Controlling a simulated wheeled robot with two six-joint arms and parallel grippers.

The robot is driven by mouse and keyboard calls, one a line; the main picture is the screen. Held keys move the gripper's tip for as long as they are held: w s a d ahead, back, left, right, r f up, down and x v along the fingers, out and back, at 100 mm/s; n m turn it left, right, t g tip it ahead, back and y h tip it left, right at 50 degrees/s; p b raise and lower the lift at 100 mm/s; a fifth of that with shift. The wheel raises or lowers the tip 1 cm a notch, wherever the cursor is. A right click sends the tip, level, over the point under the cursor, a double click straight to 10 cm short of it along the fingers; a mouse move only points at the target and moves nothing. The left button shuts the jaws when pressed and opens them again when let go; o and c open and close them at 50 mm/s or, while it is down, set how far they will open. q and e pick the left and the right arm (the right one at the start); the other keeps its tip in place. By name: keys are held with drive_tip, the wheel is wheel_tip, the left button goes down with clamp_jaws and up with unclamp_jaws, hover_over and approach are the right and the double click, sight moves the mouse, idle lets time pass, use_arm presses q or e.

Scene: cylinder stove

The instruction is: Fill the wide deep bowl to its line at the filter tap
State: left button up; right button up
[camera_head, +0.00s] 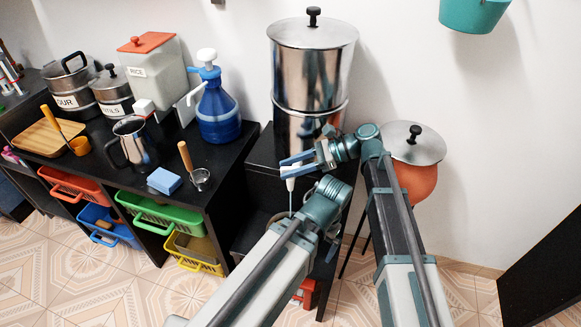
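The steel filter (311,75) is a tall shiny cylinder with a black-knobbed lid, on a black stand. A white tap (290,183) shows low at its front, with a thin pale line like a water stream running down from it. My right gripper (288,166) is at the tap, its blue fingers pointing left just above the white spout; whether they grip the tap lever is unclear. My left arm reaches up from the bottom to below the tap; its gripper is hidden behind its own wrist.
A black shelf on the left carries a blue pump bottle (218,108), a steel jug (134,143), a blue sponge (164,181) and a ladle (200,178). Colored baskets sit below. An orange pot (415,181) with a steel lid stands right of my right arm. Tiled floor is open at front left.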

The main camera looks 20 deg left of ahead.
use_arm(q)
drive_tip(key=shift+r+p, duration=2.6)
use_arm(e)
drive_tip(key=v, duration=1.4)
use_arm(q)
drive_tip(key=shift+r, duration=0.1)
use_arm(e)
drive_tip(key=shift+s+f, duration=0.1)
drive_tip(key=shift+s, duration=0.05)
